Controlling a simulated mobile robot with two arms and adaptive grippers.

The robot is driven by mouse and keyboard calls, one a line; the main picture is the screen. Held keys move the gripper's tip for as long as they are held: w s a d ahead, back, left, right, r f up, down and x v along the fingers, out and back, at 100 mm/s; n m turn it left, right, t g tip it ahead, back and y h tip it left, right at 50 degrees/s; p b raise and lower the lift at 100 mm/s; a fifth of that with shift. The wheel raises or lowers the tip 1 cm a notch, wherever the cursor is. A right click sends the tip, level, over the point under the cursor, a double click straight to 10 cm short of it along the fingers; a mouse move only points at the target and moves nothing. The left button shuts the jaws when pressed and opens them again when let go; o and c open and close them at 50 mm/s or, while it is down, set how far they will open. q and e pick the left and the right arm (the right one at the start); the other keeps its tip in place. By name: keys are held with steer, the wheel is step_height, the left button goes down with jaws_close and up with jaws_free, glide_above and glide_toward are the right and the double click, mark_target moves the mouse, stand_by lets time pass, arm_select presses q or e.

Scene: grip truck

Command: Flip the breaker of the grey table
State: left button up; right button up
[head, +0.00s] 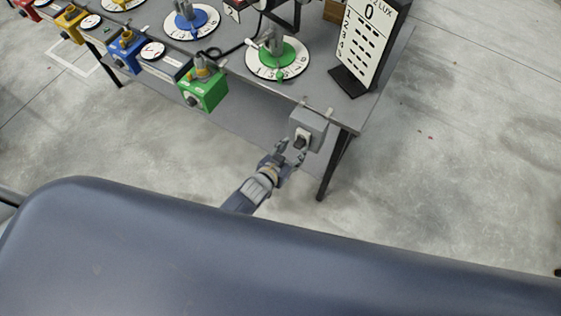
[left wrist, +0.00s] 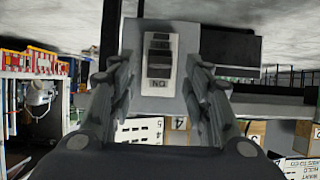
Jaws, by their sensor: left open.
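The grey table (head: 322,103) has a grey breaker box (head: 309,126) fixed at its near right corner, with a dark switch (head: 301,141) on its front face. My left gripper (head: 292,152) is open just in front of the breaker. In the left wrist view the breaker box (left wrist: 182,85) appears between and beyond my open fingers (left wrist: 163,92), with its dark switch (left wrist: 160,58) and an "ON" label at one end. I cannot tell if the fingers touch the box. My right gripper does not show in either view.
A green box (head: 204,91), a blue box (head: 126,50) and a yellow box (head: 70,24) line the table's front edge. A green dial (head: 278,57), a blue dial (head: 191,21) and a white sign (head: 365,40) stand on top.

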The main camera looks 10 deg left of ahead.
arm_select(q)
steer(key=v, duration=0.9)
steer(key=shift+s+f, duration=0.1)
